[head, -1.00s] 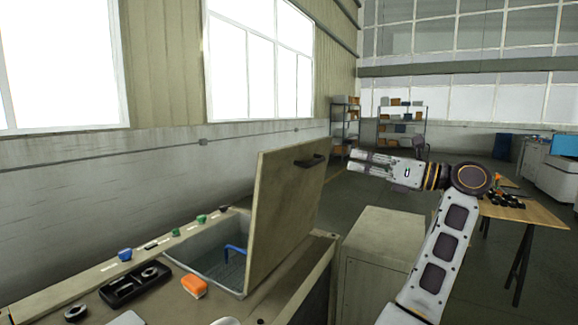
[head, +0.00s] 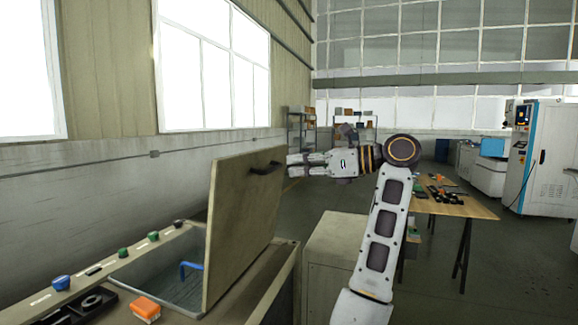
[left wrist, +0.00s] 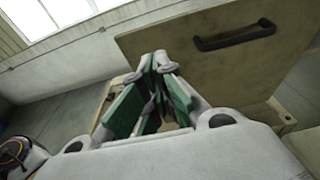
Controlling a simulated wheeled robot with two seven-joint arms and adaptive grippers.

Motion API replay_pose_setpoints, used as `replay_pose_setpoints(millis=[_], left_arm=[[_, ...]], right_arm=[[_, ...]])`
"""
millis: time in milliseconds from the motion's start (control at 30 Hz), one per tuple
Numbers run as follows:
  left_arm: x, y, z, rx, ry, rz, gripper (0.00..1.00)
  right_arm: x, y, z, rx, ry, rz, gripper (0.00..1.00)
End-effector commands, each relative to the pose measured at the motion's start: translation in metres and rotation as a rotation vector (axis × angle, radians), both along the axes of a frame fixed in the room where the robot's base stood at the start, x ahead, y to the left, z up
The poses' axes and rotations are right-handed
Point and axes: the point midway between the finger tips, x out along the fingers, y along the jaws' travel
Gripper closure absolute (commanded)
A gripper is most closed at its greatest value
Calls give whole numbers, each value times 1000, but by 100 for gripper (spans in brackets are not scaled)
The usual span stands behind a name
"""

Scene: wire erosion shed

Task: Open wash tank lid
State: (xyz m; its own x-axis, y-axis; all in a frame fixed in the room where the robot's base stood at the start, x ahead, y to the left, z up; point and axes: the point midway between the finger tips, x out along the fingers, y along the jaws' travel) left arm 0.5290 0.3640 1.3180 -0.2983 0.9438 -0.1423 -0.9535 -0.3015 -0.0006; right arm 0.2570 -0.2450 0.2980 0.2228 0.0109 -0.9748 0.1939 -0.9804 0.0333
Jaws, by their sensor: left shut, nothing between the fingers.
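The wash tank lid (head: 240,215) is a tan panel standing raised and slightly tilted at the tank's right side. Its black bar handle (head: 266,168) is near the top edge. The handle also shows in the left wrist view (left wrist: 236,38). The wash tank (head: 165,278) is uncovered, with a blue bent piece (head: 190,268) inside. My left gripper (head: 290,165) is shut and empty, just right of the handle in the head view; I cannot tell the gap in depth. Its green-padded fingers (left wrist: 153,62) point toward the lid in the left wrist view. My right gripper is out of view.
An orange block (head: 146,308), a black tray (head: 70,312) and coloured knobs (head: 61,283) sit on the tank's top. A tan cabinet (head: 335,245) stands right of the tank. A wooden table (head: 455,205) with small items is farther right. Floor is open behind.

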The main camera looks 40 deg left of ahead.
Motion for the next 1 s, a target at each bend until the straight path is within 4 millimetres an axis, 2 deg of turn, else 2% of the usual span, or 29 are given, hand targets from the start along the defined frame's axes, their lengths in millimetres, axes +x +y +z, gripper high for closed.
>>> replay_pose_setpoints(millis=[700, 1000], left_arm=[[-28, 85, -13, 1, 0, 4, 100], [-36, 113, -7, 2, 0, 2, 100]], right_arm=[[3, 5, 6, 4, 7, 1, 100], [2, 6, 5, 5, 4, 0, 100]])
